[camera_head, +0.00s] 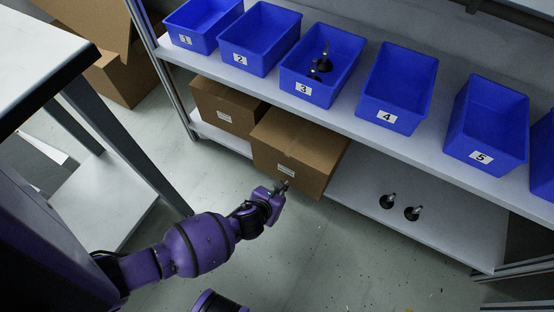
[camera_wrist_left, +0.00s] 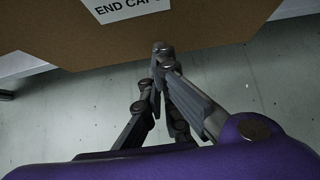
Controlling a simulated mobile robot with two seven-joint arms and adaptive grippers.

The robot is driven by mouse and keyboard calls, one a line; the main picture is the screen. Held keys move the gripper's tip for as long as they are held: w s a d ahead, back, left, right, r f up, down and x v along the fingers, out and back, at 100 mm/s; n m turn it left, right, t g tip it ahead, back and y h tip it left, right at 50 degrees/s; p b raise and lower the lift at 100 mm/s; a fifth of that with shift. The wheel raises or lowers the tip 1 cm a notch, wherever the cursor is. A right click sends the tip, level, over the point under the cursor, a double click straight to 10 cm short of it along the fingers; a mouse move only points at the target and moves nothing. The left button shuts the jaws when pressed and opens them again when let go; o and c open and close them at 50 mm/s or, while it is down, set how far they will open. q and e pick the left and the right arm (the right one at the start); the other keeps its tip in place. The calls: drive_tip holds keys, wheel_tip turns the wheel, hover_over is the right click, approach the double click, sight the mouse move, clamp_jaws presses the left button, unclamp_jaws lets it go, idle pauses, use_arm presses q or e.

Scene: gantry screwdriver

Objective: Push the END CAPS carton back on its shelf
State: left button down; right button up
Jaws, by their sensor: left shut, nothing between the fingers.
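The END CAPS carton (camera_head: 297,150) is a brown cardboard box on the lower shelf (camera_head: 375,200). Its front part sticks out past the shelf's front edge. In the left wrist view the carton (camera_wrist_left: 190,38) fills the top, with its white "END CAPS" label partly cut off. My left gripper (camera_head: 284,186) is shut and empty, in front of the carton's lower front face. In the left wrist view its fingertips (camera_wrist_left: 162,52) overlap the carton's lower edge; I cannot tell whether they touch it. My right gripper is not in view.
Another brown carton (camera_head: 228,106) stands just left on the lower shelf. Two dark tools (camera_head: 400,206) stand on that shelf to the right. Numbered blue bins (camera_head: 400,85) line the shelf above; bin 3 holds dark tools. A table (camera_head: 40,50) is at the left.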

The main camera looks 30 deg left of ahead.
sight(287, 178)
use_arm(q)
drive_tip(key=shift+w, duration=0.15)
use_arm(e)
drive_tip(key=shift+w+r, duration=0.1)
use_arm(q)
drive_tip(key=w+p, duration=0.1)
drive_tip(key=w, duration=0.5)
drive_tip(key=shift+w+d+r, duration=0.1)
drive_tip(key=shift+w, duration=0.15)
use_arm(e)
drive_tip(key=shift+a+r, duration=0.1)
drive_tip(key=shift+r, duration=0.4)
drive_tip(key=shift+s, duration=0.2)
